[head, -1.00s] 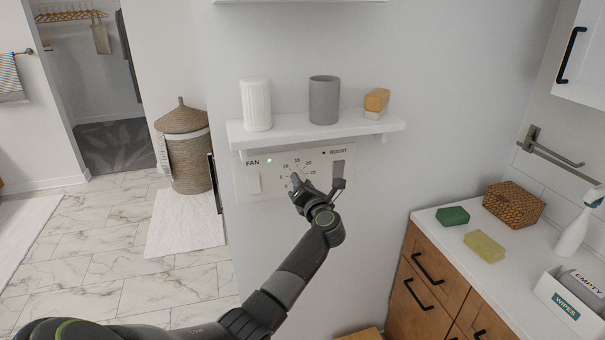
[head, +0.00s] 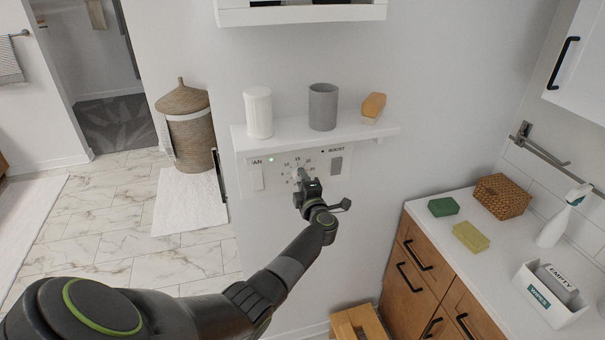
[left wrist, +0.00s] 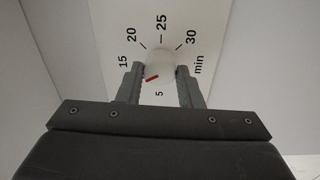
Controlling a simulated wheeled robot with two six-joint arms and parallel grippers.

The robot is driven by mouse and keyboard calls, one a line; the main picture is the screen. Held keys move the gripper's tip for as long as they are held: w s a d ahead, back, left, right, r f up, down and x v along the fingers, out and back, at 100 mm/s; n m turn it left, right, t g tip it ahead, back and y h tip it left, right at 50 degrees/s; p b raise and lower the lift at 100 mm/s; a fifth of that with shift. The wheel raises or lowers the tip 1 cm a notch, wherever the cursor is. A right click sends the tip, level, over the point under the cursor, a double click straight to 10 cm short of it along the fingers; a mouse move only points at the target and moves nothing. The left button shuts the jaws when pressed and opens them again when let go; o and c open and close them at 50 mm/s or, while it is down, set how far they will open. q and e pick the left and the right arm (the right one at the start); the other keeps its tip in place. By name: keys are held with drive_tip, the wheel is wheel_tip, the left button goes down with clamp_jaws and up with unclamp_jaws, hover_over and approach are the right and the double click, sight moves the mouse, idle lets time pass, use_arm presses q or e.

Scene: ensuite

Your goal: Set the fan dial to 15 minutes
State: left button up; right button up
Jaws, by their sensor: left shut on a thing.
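The fan dial (left wrist: 160,66) is a round white knob with a red pointer mark, seen in the left wrist view. The red mark sits on the knob's lower left side, below the printed 15 and left of the 5; the 10 is hidden there. My left gripper (left wrist: 161,76) is shut on the dial, one finger on each side. In the head view my left gripper (head: 301,177) is at the fan panel (head: 258,180) under the shelf and hides most of the dial. My right gripper is not in view.
A white shelf (head: 350,132) juts out just above the panel, with a white ribbed cup (head: 258,112), a grey cup (head: 322,107) and a wooden brush (head: 373,107) on it. A counter (head: 470,250) with sponges, a basket and a spray bottle stands at right.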

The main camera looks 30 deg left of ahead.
use_arm(q)
drive_tip(key=shift+f+m+p, duration=0.1)
drive_tip(key=shift+m+p, duration=0.65)
drive_tip(key=shift+m, duration=2.15)
drive_tip(key=o, duration=1)
drive_tip(key=shift+s, duration=0.1)
drive_tip(key=b+v, duration=0.3)
drive_tip(key=v, duration=1.4)
drive_tip(key=shift+s, duration=0.2)
